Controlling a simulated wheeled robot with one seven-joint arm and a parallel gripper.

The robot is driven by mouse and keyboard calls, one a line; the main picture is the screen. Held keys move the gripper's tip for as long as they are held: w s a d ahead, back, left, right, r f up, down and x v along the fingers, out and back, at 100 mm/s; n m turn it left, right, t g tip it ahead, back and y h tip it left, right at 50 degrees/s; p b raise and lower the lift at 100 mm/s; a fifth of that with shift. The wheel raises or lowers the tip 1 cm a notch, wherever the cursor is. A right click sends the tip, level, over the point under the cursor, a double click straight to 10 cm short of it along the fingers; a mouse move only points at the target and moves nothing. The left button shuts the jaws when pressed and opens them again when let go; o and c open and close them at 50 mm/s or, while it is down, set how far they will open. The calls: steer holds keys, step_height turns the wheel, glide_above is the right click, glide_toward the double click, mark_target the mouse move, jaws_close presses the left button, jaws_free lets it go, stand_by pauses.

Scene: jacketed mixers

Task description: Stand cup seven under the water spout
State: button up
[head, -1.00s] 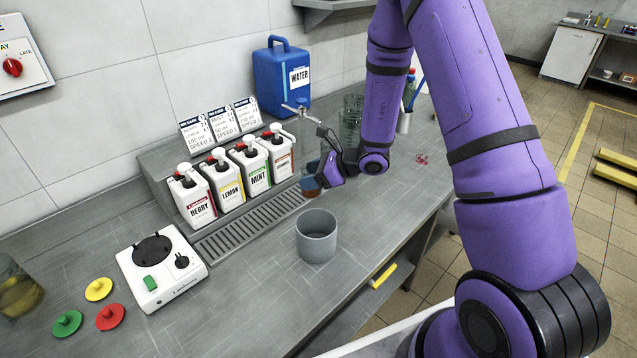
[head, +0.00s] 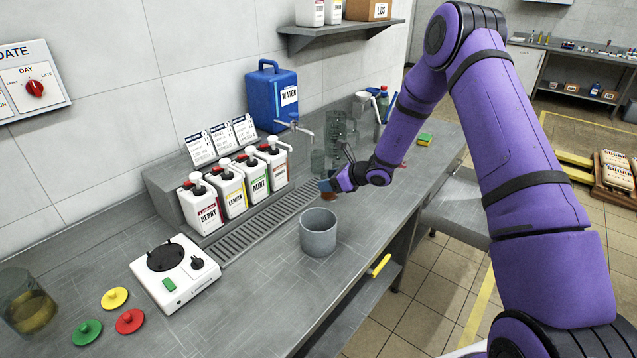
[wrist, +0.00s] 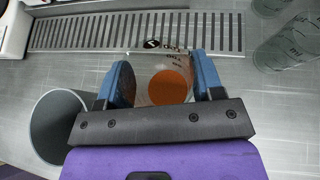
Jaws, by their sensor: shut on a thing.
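A clear cup (wrist: 165,85) with orange contents is between the blue finger pads of my gripper (wrist: 166,82) in the wrist view. In the head view my gripper (head: 328,186) is shut on the cup (head: 329,195), mostly hidden, near the right end of the drip grating. The metal water spout (head: 297,127) sticks out from the blue water container (head: 272,98), behind and left of my gripper. The cup is in front of the spout, not under it.
A grey open pot (head: 318,236) stands on the counter in front of my gripper. Syrup bottles (head: 230,188) line the back of the grating (head: 250,232). Clear cups (head: 337,128) stand behind my gripper. A white mixer base (head: 175,275) is at left.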

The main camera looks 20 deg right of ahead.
steer(key=shift+w+a+f, duration=0.35)
steer(key=shift+w+f, duration=0.45)
steer(key=shift+w, duration=1.55)
steer(key=shift+w+a+f, duration=0.3)
steer(key=shift+w+f, duration=0.55)
steer(key=shift+w, duration=1.5)
steer(key=shift+w+a+f, duration=0.35)
steer(key=shift+w+f, duration=0.45)
steer(key=shift+w, duration=1.55)
steer(key=shift+f, duration=0.2)
steer(key=o, duration=1)
steer(key=shift+r, duration=0.1)
steer(key=shift+s+d+r, duration=0.1)
steer(key=shift+d+r, duration=0.05)
steer(key=shift+r, duration=0.05)
steer(key=v, duration=1.1)
steer(key=shift+s+d+r, duration=0.15)
steer(key=shift+s+r, duration=0.05)
